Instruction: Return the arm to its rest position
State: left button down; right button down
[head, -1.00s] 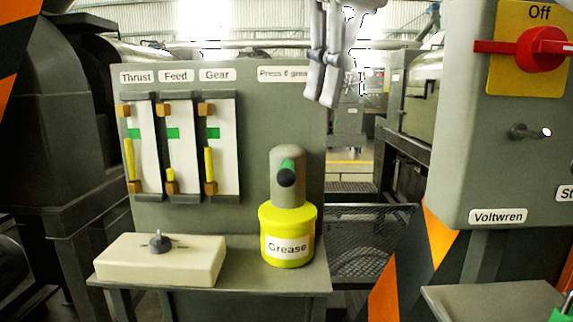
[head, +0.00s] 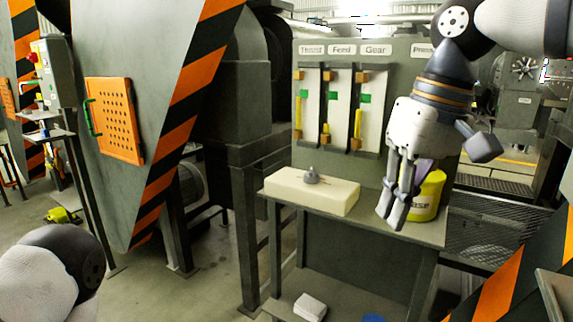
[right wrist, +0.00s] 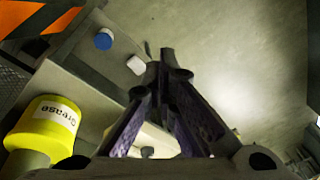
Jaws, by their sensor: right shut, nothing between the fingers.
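My right gripper (head: 392,215) hangs pointing down in front of the grease station in the head view, its fingers shut and empty. It stands in front of the yellow grease pot (head: 428,196), partly hiding the pot and its label. In the right wrist view my shut fingers (right wrist: 166,60) show in the middle, with the yellow pot (right wrist: 50,128) apart from them at the lower left. My left arm shows only as a rounded white and dark part at the lower left of the head view. My left gripper is out of view.
A table (head: 408,232) carries a cream block with a grey knob (head: 312,190). The panel behind has three gauges (head: 340,105). A white item (head: 310,307) and a blue item (head: 373,318) lie on the lower shelf. A striped machine (head: 130,75) stands left; open floor lies before it.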

jog(key=s+a+f+m+g+y, duration=0.15)
jog(key=s+f, duration=0.25)
jog(key=f, duration=0.6)
jog(key=s+a+f, duration=0.3)
jog(key=s+f, duration=0.1)
jog(key=f, duration=0.6)
jog(key=s+a+f+g+y, duration=0.1)
jog(key=s+a+f, duration=0.15)
jog(key=f, duration=0.85)
jog(key=s+d+f+m+h, duration=0.2)
jog(key=s+d+f, duration=0.4)
jog(key=s+f, duration=0.55)
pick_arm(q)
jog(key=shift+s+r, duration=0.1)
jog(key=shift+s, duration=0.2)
pick_arm(e)
jog(key=s+d+h, duration=0.2)
jog(key=s+d, duration=0.6)
jog(key=s, duration=0.3)
jog(key=shift+d+f+m, duration=0.2)
jog(key=shift+d+m, duration=0.15)
jog(key=shift+w+h, duration=0.1)
jog(key=shift+h, duration=0.15)
